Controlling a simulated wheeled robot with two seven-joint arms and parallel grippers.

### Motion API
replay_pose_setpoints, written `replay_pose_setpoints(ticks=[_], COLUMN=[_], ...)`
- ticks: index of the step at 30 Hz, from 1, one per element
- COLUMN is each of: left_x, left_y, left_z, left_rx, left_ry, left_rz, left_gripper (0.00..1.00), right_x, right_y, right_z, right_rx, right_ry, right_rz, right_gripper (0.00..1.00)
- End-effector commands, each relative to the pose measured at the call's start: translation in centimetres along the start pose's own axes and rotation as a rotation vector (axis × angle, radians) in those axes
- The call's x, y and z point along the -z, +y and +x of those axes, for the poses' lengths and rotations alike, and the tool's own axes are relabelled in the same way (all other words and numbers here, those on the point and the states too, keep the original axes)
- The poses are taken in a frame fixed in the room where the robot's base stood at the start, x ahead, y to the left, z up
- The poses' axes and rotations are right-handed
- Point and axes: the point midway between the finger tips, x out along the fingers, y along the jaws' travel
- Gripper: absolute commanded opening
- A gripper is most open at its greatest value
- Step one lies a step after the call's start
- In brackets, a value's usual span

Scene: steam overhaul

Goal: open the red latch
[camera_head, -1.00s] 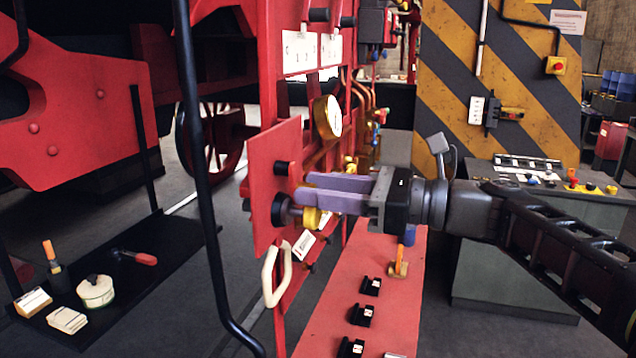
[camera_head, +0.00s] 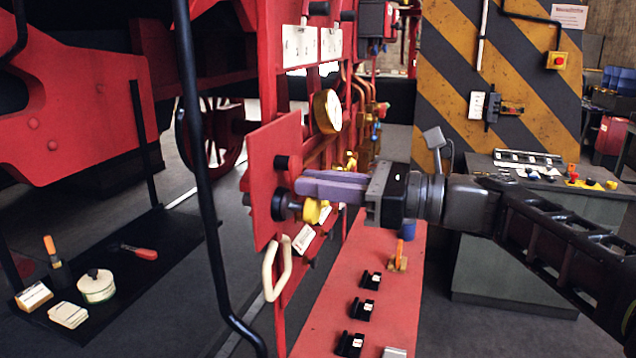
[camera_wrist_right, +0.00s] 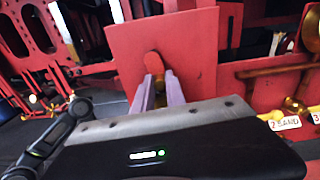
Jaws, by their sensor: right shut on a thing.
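The red latch (camera_wrist_right: 153,62) shows in the wrist view as a small rounded red tab in front of a flat red plate (camera_wrist_right: 195,45). My right gripper (camera_wrist_right: 157,84) has its purple fingers shut on the tab's lower part. In the head view, my right gripper (camera_head: 300,186) reaches in from the right, its fingertips at the red plate (camera_head: 262,190). The latch is hidden there behind the fingers. My left gripper is in neither view.
A black round knob (camera_head: 284,206) and a yellow part (camera_head: 316,212) sit just below the fingers. A brass gauge (camera_head: 326,112) is above, and a pale loop handle (camera_head: 275,270) below. A black upright rail (camera_head: 200,150) stands left of the plate.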

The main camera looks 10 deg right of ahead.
Motion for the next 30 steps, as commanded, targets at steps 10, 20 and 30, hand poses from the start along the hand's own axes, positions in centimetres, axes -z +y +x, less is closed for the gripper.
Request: replay_pose_setpoints(ticks=[10, 20, 30], left_x=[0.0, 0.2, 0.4], left_y=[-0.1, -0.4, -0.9], left_z=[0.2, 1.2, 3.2], left_rx=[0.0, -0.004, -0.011], left_ry=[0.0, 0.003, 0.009], left_rz=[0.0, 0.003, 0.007], left_gripper=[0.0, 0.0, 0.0], right_x=[0.0, 0.1, -0.1], right_y=[0.0, -0.4, -1.1], right_z=[0.0, 0.0, 0.0], right_rx=[0.0, -0.001, -0.001], right_ry=[0.0, -0.001, 0.0], right_rz=[-0.016, -0.143, -0.424], right_gripper=[0.0, 0.0, 0.0])
